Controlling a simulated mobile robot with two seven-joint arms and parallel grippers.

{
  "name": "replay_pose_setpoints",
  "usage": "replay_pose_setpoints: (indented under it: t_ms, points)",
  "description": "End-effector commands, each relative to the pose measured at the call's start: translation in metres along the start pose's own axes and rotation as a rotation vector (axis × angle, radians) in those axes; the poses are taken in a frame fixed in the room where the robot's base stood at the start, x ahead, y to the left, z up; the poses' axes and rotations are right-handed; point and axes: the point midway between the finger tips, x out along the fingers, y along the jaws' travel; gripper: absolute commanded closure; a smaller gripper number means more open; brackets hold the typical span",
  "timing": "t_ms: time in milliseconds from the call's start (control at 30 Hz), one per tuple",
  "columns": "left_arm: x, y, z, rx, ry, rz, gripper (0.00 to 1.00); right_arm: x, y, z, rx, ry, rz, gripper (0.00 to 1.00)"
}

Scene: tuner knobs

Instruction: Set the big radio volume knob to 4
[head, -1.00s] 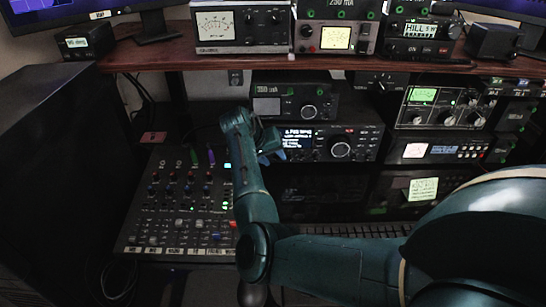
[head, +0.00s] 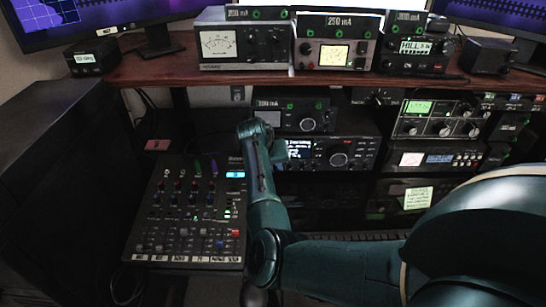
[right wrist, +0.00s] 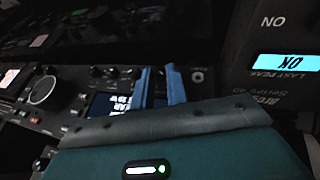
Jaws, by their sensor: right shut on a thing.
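The radio (head: 372,150) is a black unit under the shelf, with a lit display (head: 299,148) and a large round dial (head: 338,160). In the right wrist view its display (right wrist: 118,104) and dial (right wrist: 43,90) show turned over. My right gripper (right wrist: 158,72) has its two blue fingers close together at the radio's front, on the far side of the display from the dial. It is shut on a small control there, seemingly the volume knob, which the fingers hide. In the head view my right wrist covers the fingers and the radio's left end. Its number marks cannot be read.
A mixer (head: 190,215) with a lit screen stands left of my right forearm. A smaller unit (head: 318,117) sits on the radio. A wooden shelf (head: 250,78) with meters runs above. More units (head: 440,118) stand at the right. A dark cabinet (head: 65,190) fills the left.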

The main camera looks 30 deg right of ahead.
Motion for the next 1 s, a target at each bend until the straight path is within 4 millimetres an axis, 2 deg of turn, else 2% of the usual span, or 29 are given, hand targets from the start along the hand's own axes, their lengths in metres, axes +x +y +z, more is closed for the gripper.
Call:
replay_pose_setpoints:
  t_ms: [33, 67, 367, 600, 633, 867, 1000]
  points:
    - [-0.007, 0.000, -0.010, 0.015, -0.011, -0.002, 1.00, -0.007, 0.005, -0.002, 0.012, -0.004, -0.025, 1.00]
    - [-0.009, 0.000, -0.010, 0.021, -0.016, -0.004, 1.00, -0.006, 0.005, -0.002, 0.019, -0.003, -0.041, 1.00]
    - [-0.009, -0.012, 0.000, 0.018, -0.060, -0.035, 1.00, 0.000, 0.004, 0.000, 0.053, -0.001, -0.122, 1.00]
    - [-0.007, -0.011, -0.002, 0.008, -0.055, -0.037, 1.00, 0.001, 0.004, 0.000, 0.053, 0.000, -0.121, 1.00]
    - [-0.007, -0.011, -0.002, 0.008, -0.055, -0.036, 1.00, 0.001, 0.004, 0.000, 0.052, 0.000, -0.121, 0.82]
    - [-0.007, -0.010, -0.003, 0.008, -0.052, -0.035, 1.00, 0.000, 0.004, 0.000, 0.052, -0.001, -0.121, 0.64]
    - [-0.007, -0.010, -0.004, 0.008, -0.051, -0.034, 1.00, 0.000, 0.004, 0.000, 0.052, -0.001, -0.121, 0.63]
